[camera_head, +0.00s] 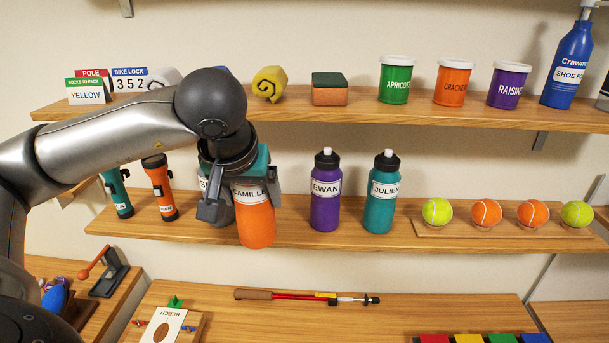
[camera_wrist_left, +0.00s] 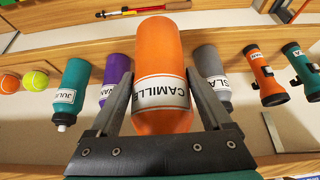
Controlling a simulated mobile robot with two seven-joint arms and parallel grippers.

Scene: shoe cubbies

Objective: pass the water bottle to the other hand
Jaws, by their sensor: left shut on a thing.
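My left gripper (camera_head: 240,192) is shut on the orange water bottle labelled CAMILLE (camera_head: 255,225). The bottle is upright, and its base overlaps the front edge of the middle shelf (camera_head: 400,236). In the left wrist view the gripper (camera_wrist_left: 160,108) has one finger on each side of the orange bottle (camera_wrist_left: 160,58), near the white label. The bottle's top is hidden by the gripper. A purple bottle labelled EWAN (camera_head: 325,205) and a teal bottle labelled JULIEN (camera_head: 380,210) stand to its right. A grey bottle (camera_wrist_left: 210,75) is partly hidden behind the gripper in the head view. My right gripper is not in view.
Two flashlights (camera_head: 160,190) stand left on the middle shelf. Tennis balls (camera_head: 487,213) sit on a wooden holder at right. A rod-shaped tool (camera_head: 300,296) lies on the lower shelf.

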